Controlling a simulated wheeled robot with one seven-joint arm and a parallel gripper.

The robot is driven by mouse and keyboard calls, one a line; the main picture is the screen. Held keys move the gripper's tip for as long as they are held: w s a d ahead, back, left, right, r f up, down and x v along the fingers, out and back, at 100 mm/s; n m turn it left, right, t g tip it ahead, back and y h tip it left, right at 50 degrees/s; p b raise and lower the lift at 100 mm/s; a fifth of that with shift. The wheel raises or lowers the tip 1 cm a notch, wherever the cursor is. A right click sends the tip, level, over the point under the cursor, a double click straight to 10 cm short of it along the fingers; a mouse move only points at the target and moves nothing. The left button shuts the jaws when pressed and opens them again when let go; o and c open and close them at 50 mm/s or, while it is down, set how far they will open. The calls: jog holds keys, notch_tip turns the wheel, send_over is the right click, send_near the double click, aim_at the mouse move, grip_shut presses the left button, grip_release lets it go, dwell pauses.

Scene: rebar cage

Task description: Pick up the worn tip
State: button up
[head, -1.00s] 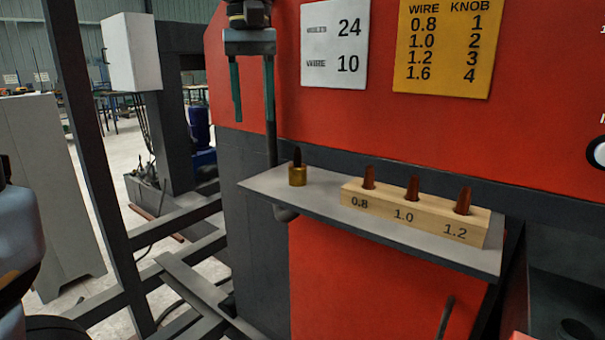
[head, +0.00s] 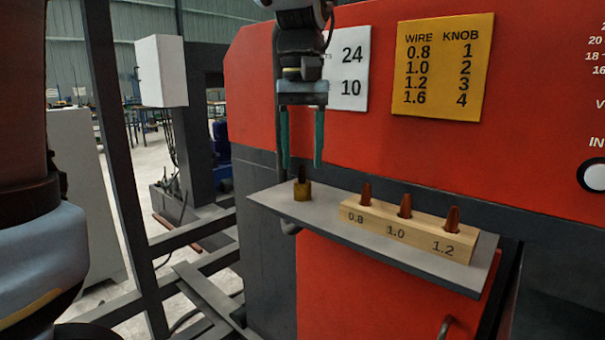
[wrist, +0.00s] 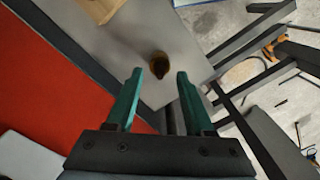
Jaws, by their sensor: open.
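The worn tip (head: 302,175) is a dark pointed piece standing upright in a brass-coloured holder (head: 302,191) at the left end of the grey shelf (head: 405,257). In the wrist view the tip and holder (wrist: 159,65) show from above, just beyond the fingertips and between their lines. My gripper (head: 302,165) is open and empty, its green fingers pointing down. In the head view the fingertips hang around the height of the tip's top, one on each side in the picture. I cannot tell the exact depth between them. My gripper also shows in the wrist view (wrist: 158,72).
A wooden block (head: 408,232) marked 0.8, 1.0 and 1.2 holds three copper tips to the right on the shelf. The red machine panel (head: 420,150) rises behind the shelf. A dark frame post (head: 125,170) stands to the left.

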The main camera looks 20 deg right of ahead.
aim_at(302, 179)
jog(key=shift+f, duration=1.2)
grip_shut()
